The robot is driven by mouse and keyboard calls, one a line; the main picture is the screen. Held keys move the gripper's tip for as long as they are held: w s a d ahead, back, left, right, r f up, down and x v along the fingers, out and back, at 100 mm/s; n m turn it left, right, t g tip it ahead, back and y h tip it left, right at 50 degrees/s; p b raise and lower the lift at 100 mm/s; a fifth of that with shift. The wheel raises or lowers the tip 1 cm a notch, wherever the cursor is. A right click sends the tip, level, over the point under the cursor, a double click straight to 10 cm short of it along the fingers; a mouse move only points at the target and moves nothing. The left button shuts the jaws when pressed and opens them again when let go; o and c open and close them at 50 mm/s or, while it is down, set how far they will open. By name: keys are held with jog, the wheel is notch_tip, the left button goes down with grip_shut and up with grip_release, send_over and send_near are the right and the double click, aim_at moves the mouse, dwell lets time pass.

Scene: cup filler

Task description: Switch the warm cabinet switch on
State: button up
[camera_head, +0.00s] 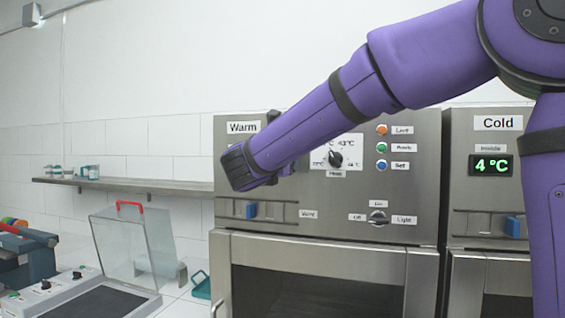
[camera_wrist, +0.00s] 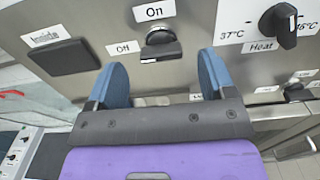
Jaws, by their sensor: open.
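The warm cabinet (camera_head: 325,200) is a steel unit with a "Warm" label, left of the cold cabinet. In the wrist view, its dark rotary switch (camera_wrist: 160,46) sits under an "On" label (camera_wrist: 154,11) with an "Off" label (camera_wrist: 123,48) at its left. The white mark on its bar is at the left end, on the "Off" side. My gripper (camera_wrist: 163,66) is open, with one blue finger on each side below the switch; I cannot tell whether they touch it. In the head view my purple arm hides this switch and the fingers.
A heat knob (camera_head: 336,158), coloured buttons (camera_head: 382,147) and a light switch (camera_head: 378,217) are on the same panel. A blue slider (camera_head: 251,210) sits lower left. A dark panel (camera_wrist: 62,57) is left of the switch. The cold cabinet (camera_head: 497,190) stands at right.

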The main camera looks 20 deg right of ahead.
jog(key=shift+x, duration=1.7)
jog(key=c, duration=0.9)
jog(key=shift+c, duration=0.2)
